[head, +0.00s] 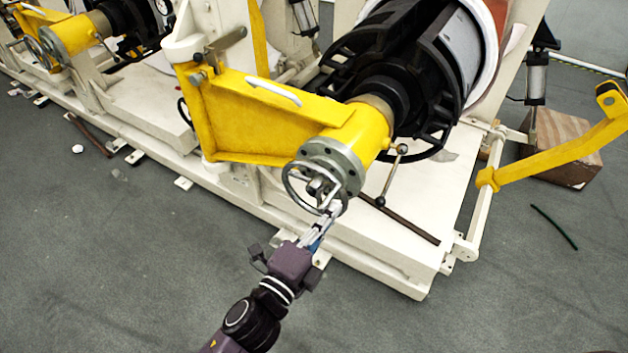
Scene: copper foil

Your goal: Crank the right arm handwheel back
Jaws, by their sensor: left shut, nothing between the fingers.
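The grey metal handwheel (316,186) sits on the end of the yellow cylindrical arm head (362,138) in the middle of the head view. My left gripper (332,212) reaches up from the bottom with its fingertips at the lower right of the wheel's rim. Its fingers look shut and hold nothing. The tips overlap the rim in the picture, and I cannot tell whether they touch it. My right gripper is not in view.
The yellow arm bracket (255,118) stands on the white machine base (380,262). A black reel hub (440,60) is behind the wheel. A yellow bar (555,152) juts out at right, above a brown block (560,150). The grey floor in front is mostly clear.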

